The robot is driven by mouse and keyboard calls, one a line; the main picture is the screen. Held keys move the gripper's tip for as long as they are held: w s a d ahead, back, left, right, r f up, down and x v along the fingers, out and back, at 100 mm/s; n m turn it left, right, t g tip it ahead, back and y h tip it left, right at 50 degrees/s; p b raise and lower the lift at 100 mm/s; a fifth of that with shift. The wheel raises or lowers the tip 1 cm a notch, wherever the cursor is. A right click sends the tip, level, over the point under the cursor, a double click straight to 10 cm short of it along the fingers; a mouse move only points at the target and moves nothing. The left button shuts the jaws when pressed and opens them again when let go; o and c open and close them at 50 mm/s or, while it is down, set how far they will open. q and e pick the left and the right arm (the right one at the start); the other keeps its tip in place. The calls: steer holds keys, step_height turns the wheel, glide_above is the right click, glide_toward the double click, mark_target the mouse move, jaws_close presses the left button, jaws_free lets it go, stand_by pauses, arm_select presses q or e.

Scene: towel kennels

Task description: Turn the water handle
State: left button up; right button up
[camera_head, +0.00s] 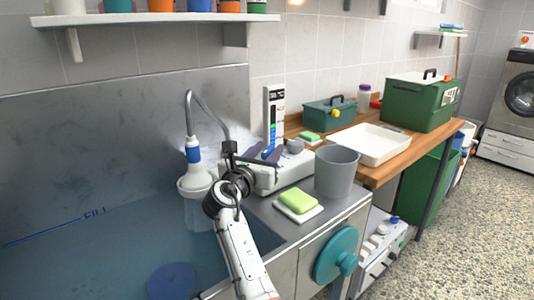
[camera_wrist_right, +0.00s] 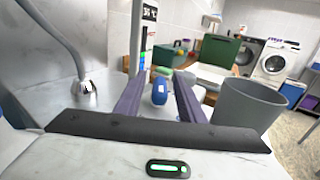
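My right gripper (camera_head: 272,155) reaches over the white unit beside the basin. Its two dark purple fingers are spread apart in the right wrist view (camera_wrist_right: 158,98), with nothing clamped. A blue rounded handle (camera_wrist_right: 160,90) shows between the fingers in that view, with a gap on each side; contact is not visible. In the head view the gripper largely hides that spot. A teal round wheel with a hub (camera_head: 336,254) is on the grey cabinet front, lower right and well away from the gripper. My left gripper is not in view.
A spray head with a blue collar (camera_head: 194,155) hangs left of my right arm. A grey bin (camera_head: 336,172) and a green sponge (camera_head: 298,201) stand on the counter to the right. An upright display panel (camera_head: 274,112) rises behind the gripper. The basin (camera_head: 90,245) lies left.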

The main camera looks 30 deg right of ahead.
steer(key=shift+w+d, duration=0.2)
steer(key=shift+d, duration=0.1)
jaws_close()
